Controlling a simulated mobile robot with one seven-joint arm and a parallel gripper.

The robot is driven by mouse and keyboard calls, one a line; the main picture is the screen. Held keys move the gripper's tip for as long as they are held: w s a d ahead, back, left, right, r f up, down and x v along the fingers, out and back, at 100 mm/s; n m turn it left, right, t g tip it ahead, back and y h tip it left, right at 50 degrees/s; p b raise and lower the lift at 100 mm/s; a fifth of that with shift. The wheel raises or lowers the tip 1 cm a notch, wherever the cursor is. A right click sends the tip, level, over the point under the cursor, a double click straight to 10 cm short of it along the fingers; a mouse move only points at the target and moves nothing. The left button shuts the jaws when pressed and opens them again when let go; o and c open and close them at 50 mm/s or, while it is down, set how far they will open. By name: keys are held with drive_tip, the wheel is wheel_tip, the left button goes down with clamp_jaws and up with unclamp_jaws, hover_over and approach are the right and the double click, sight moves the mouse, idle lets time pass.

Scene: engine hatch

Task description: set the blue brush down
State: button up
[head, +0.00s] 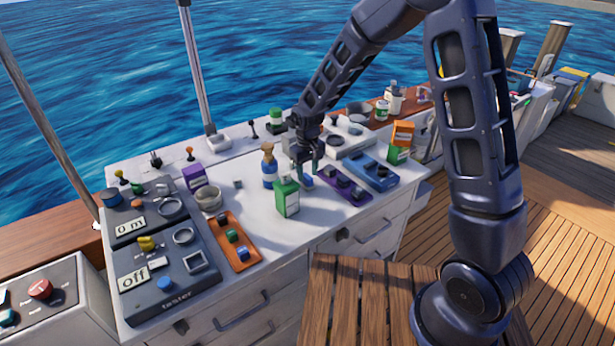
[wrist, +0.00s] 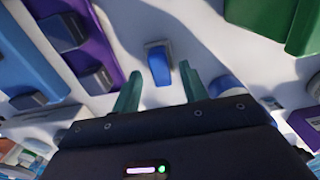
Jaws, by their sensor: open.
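A small blue piece (head: 307,182), which I take to be the blue brush, rests on the white counter (head: 240,207) just below my gripper (head: 306,171). In the wrist view the brush (wrist: 158,66) shows a blue body and a pale grey end. It lies just beyond the gap between the green fingertips (wrist: 160,84). My gripper is open, with a finger to either side of that gap and clear space between each finger and the brush. The underside of the brush is hidden.
A purple tray (head: 342,187) and a blue tray (head: 373,172) lie right. An orange tray (head: 234,241) lies front left.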

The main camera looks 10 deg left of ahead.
sight(308, 176)
wheel_tip(308, 176, up, 10)
drive_tip(key=s+d+r+m+t, duration=0.1)
drive_tip(key=d+r, duration=0.4)
drive_tip(key=d, duration=0.3)
drive_tip(key=d+r+m, duration=0.2)
drive_tip(key=d+r, duration=0.2)
drive_tip(key=d, duration=0.4)
drive_tip(key=s+d+r+m+t, duration=0.1)
drive_tip(key=d+r, duration=0.4)
drive_tip(key=d, duration=0.4)
drive_tip(key=s+d+r+m+t, duration=0.2)
drive_tip(key=s+d+m, duration=0.3)
drive_tip(key=s+d, duration=1)
drive_tip(key=shift+s+d+r+t, duration=0.15)
drive_tip(key=shift+d+r+t, duration=0.15)
drive_tip(key=shift+d+r, duration=0.5)
drive_tip(key=shift+d+f, duration=0.15)
